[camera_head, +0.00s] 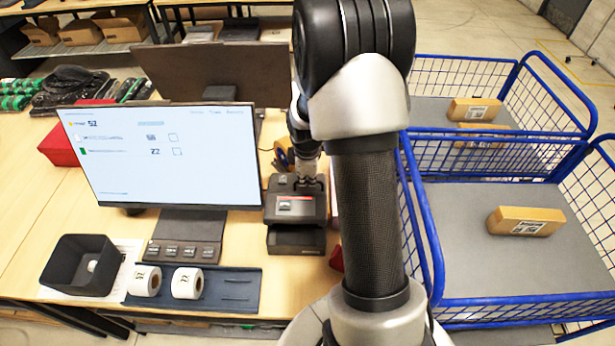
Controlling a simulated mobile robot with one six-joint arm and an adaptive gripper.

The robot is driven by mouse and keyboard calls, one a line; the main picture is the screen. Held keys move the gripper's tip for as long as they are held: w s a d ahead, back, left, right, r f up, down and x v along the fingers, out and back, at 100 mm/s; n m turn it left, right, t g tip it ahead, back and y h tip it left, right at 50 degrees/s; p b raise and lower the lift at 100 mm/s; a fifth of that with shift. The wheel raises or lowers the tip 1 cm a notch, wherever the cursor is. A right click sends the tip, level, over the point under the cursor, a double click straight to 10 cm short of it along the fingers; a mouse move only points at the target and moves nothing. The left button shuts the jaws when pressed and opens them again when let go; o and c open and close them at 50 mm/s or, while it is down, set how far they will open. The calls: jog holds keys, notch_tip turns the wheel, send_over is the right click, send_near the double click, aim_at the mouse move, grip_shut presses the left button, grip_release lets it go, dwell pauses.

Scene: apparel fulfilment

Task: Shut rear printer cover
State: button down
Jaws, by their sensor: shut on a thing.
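A black label printer (297,238) with a red stripe and a small light panel stands on the table, right of the monitor. Behind it is a second dark printer-like unit with a rear cover (280,184). My gripper (308,182) reaches down from behind my arm, its fingers at the right side of this rear cover. It looks shut on the cover's edge, though the contact is small and partly hidden. How far the cover is open cannot be told from this view.
A monitor (163,155) stands close left of the printers. A black bin (80,265) and label rolls (187,283) on a dark tray (236,290) are at the front. Blue wire carts (432,250) holding boxes (525,221) stand right.

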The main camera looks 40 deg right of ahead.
aim_at(307, 192)
jog(key=shift+s+a+f+t+h+b, duration=0.55)
jog(key=shift+s+a+f+b, duration=0.35)
jog(key=shift+b, duration=1.4)
jog(key=c, duration=2.3)
grip_release()
jog(key=shift+s+d+r, duration=0.1)
jog(key=shift+s+r, duration=0.05)
jog(key=o, duration=0.6)
jog(key=shift+d+p, duration=0.15)
jog(key=shift+p, duration=0.15)
jog(key=v, duration=1.2)
jog(key=shift+d, duration=0.1)
jog(key=shift+c, duration=0.6)
